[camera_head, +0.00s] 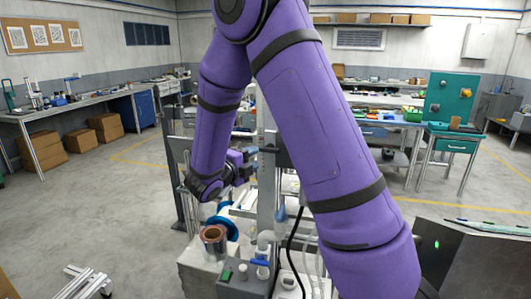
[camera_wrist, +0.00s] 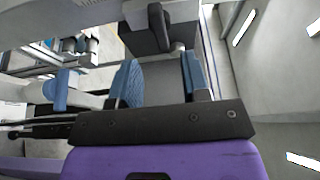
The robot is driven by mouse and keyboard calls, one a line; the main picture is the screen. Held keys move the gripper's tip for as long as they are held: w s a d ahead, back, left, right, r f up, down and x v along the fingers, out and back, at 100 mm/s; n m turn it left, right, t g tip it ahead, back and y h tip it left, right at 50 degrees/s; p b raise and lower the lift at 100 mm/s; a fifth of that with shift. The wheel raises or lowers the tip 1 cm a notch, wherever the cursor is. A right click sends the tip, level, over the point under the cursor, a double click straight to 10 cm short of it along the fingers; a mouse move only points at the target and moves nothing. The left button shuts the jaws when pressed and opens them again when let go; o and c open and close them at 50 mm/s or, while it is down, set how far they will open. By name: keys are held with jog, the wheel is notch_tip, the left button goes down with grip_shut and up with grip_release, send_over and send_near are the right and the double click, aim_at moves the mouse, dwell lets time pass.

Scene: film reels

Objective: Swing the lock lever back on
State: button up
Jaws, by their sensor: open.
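My gripper (camera_wrist: 163,78) is open, with blue pads on its two fingers in the wrist view. Nothing is between them. A dark grey block with a rounded black arm (camera_wrist: 160,28) lies just beyond the fingertips. It may be the lock lever, but I cannot tell for sure, nor whether a finger touches it. In the head view my gripper (camera_head: 240,166) is small and dark beside the upright post of the machine. A blue reel (camera_head: 223,227) and a copper-coloured roll (camera_head: 213,239) sit below it on the machine. My arm hides part of the machine.
A grey control box (camera_head: 242,277) with a green button stands at the machine's front, near white pipes (camera_head: 268,240) and a blue valve handle (camera_head: 260,262). A black cable and clear tubes hang to the right. Workbenches (camera_head: 90,104) line the walls.

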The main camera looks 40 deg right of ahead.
aim_at(267, 151)
jog(key=x, duration=0.6)
jog(key=shift+w+d, duration=0.15)
jog(key=shift+d, duration=0.25)
jog(key=shift+c, duration=0.2)
grip_shut()
